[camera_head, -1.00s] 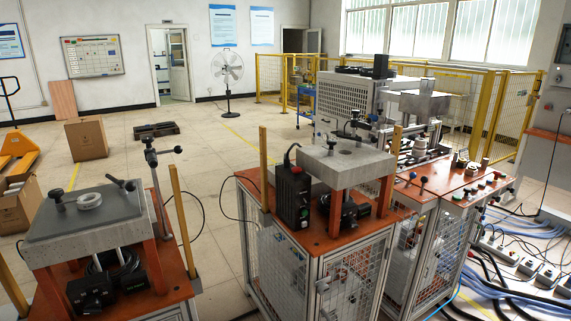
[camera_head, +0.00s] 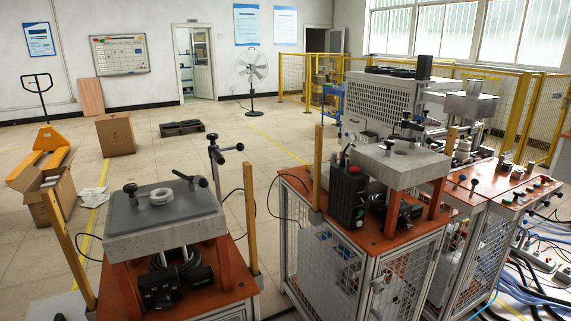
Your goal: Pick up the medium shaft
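Neither of my grippers is in view. The left station has a grey plate (camera_head: 135,231) with a pale ring (camera_head: 161,197) lying on it. A dark shaft-like part (camera_head: 131,191) stands near the plate's left back edge. Another dark part, with a bar-like top (camera_head: 188,179), is at the back right of the plate. More small dark parts are on the orange top at the right, one of them a dark knobbed part (camera_head: 474,184). I cannot tell which of these, if any, is the medium shaft.
A second station with a grey block (camera_head: 400,165) and black box (camera_head: 347,197) stands in the middle. Yellow upright posts (camera_head: 251,216) flank the left station. Cables lie on the floor at the right. Open tiled floor lies behind, with a cardboard box (camera_head: 116,134).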

